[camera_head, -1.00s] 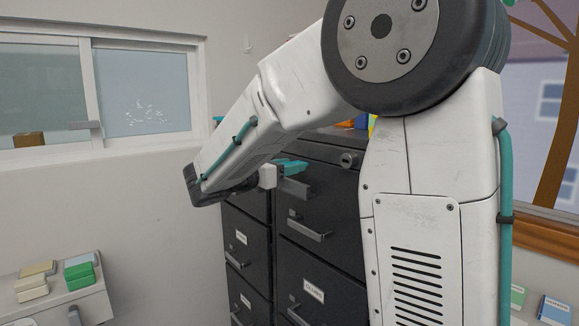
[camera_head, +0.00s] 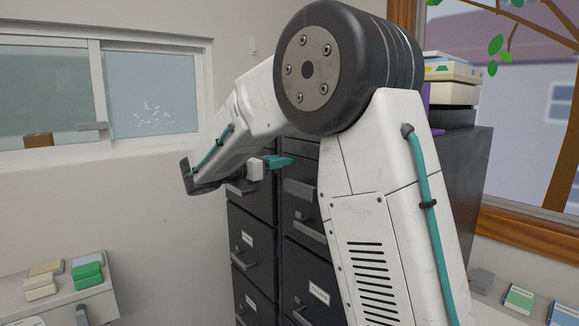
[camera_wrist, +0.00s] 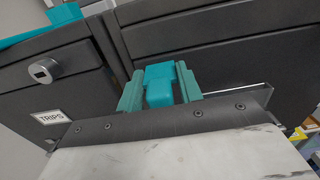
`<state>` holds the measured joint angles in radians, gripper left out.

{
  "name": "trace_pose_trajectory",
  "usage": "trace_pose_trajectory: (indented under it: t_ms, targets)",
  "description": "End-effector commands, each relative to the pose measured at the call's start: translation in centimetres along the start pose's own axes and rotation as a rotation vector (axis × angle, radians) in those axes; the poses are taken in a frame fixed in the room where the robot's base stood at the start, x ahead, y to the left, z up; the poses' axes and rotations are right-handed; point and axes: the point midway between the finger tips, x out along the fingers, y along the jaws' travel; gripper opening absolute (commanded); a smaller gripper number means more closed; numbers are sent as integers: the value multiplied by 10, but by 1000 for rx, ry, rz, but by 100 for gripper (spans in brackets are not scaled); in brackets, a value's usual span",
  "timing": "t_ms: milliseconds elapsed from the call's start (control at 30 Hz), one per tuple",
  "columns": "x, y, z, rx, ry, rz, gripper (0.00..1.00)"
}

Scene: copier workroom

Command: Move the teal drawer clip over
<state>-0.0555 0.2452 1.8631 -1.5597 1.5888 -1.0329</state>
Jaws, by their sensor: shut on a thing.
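The teal drawer clip (camera_wrist: 160,84) shows in the wrist view between the two green-teal fingers of my gripper (camera_wrist: 160,92). The gripper is shut on it, and the dark cabinet front is close behind. In the head view my gripper (camera_head: 282,162) is small, in front of the upper drawers of the dark filing cabinet (camera_head: 300,262). There the clip cannot be told apart from the teal fingers. Whether the clip still touches a drawer is not clear.
A round lock (camera_wrist: 44,70) and a "TRIPS" label (camera_wrist: 51,117) are on a drawer at the wrist view's left. A teal piece (camera_wrist: 65,14) lies above. Stacked items (camera_head: 452,85) stand on the cabinet. A side counter (camera_head: 60,302) holds small boxes.

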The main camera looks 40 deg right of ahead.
Motion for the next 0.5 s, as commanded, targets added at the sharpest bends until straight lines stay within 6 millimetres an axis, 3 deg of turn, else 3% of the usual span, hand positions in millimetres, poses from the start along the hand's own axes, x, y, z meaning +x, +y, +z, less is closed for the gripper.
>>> trace_pose_trajectory:
  t_ms: [133, 467, 500]
  targets:
    - [0, 19, 0, 0, -1, 1, 0]
    - [0, 22, 1, 2, -1, 5, 0]
    - [0, 22, 1, 2, -2, 5, 44]
